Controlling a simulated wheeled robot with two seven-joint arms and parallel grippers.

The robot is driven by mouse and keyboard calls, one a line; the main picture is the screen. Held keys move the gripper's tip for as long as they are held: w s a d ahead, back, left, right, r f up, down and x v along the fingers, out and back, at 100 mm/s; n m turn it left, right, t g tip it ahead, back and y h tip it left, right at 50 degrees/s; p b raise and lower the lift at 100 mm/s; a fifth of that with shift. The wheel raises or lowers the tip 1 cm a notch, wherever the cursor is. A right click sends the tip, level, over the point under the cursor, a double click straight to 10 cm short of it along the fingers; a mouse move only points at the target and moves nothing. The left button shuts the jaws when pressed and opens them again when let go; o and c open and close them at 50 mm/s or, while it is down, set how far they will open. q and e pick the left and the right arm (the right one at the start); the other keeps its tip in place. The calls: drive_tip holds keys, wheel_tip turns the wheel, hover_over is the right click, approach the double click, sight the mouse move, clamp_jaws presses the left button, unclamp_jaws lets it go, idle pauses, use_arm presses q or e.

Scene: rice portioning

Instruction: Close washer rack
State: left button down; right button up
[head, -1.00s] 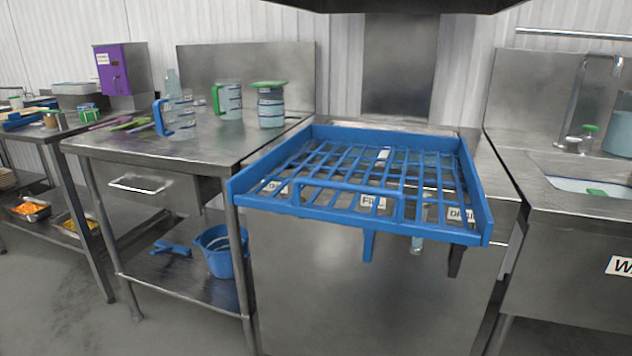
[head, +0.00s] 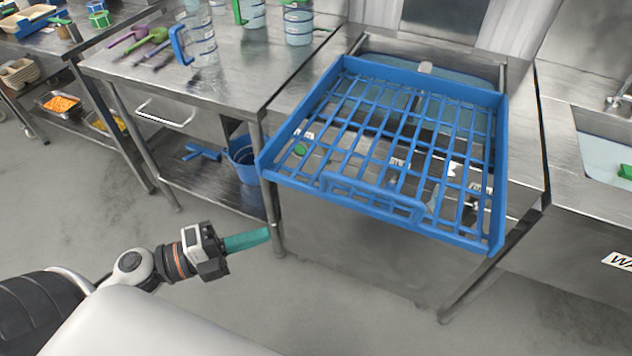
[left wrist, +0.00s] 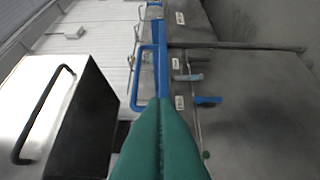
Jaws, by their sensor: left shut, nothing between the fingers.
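The blue washer rack (head: 378,200) is pulled out toward me over the front of the steel washer (head: 350,250). Its front bar has a raised handle loop. My left gripper (head: 246,240) is low in front of the side table, left of and below the rack's front left corner, apart from it. Its green fingers are shut with nothing between them. In the left wrist view the shut fingers (left wrist: 160,145) point toward a blue rack edge (left wrist: 163,60) with a handle. My right gripper is in no view.
The steel side table (head: 220,90) left of the washer holds measuring jugs and utensils. A blue bucket (head: 243,160) stands on its lower shelf. A sink (head: 605,155) is at the right. The floor in front is clear.

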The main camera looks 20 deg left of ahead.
use_arm(q)
drive_tip(key=p, duration=0.3)
approach(337, 198)
drive_tip(key=d, duration=0.4)
drive_tip(key=w, duration=0.3)
drive_tip(key=shift+w, duration=0.55)
